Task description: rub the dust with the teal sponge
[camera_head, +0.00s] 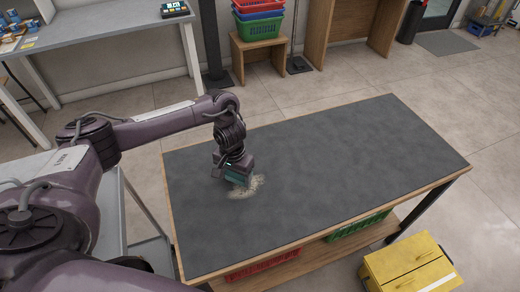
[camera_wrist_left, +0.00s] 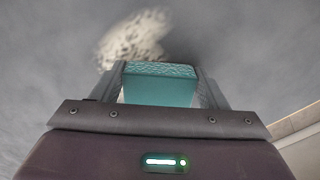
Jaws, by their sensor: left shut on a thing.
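My left gripper (camera_head: 235,174) reaches down over the left part of the dark grey counter top (camera_head: 340,150). It is shut on the teal sponge (camera_head: 236,180), which also shows between the fingers in the left wrist view (camera_wrist_left: 160,86). The pale speckled dust patch (camera_head: 248,188) lies on the counter at the sponge, partly hidden by it. In the left wrist view the dust (camera_wrist_left: 133,40) shows just beyond the sponge, toward the upper left. I cannot tell whether the sponge touches the counter. My right gripper is not in view.
The rest of the counter top is bare. A red crate (camera_head: 262,266) and a green crate (camera_head: 357,226) sit on the shelf below. A yellow box (camera_head: 405,262) stands at the front right. Stacked baskets (camera_head: 258,28) stand on a wooden stand behind.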

